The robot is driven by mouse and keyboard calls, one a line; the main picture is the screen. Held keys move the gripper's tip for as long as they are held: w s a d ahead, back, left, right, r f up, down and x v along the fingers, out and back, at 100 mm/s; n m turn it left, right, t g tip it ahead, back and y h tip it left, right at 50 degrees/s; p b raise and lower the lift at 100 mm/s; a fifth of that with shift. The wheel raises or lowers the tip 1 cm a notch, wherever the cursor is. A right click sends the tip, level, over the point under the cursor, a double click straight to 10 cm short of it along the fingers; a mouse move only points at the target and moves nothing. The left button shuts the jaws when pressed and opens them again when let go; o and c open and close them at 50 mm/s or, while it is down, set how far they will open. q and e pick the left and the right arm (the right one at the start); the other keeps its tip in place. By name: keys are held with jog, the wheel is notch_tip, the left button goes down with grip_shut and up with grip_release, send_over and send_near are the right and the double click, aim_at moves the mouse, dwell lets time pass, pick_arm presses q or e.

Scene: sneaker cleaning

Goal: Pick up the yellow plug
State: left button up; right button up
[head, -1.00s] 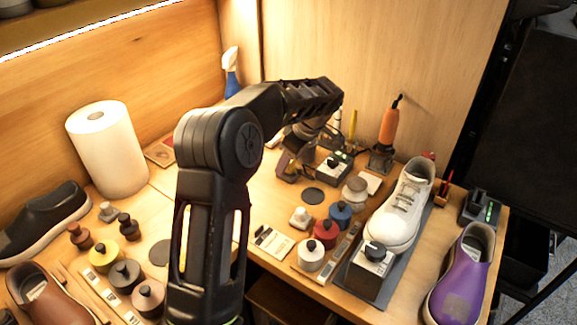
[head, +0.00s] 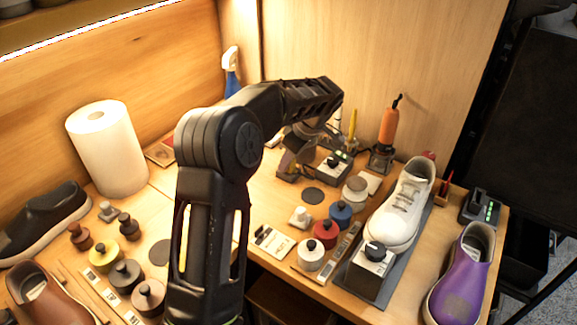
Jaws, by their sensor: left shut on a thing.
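A yellow, round plug-like piece with a dark knob (head: 104,255) sits on the left part of the bench, among similar coloured pieces. A thin yellow upright item (head: 352,123) stands near the back wall; I cannot tell which of these the plug is. My left arm crosses the middle of the head view. My left gripper (head: 289,165) is low over the back middle of the bench, partly hidden by its own wrist. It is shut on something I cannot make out. My right gripper is not in view.
A paper roll (head: 106,150) stands at the left. A black control box (head: 332,167), an orange-handled tool (head: 388,127) and red (head: 325,232) and blue (head: 340,213) pieces are right of the gripper. A white sneaker (head: 404,205) and purple shoe (head: 462,275) are at the right.

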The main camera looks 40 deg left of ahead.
pick_arm(q)
grip_shut()
jog(key=shift+r, duration=0.45)
notch_tip(320, 180, up, 9)
jog(key=shift+r+p, duration=0.1)
jog(key=shift+p, duration=0.45)
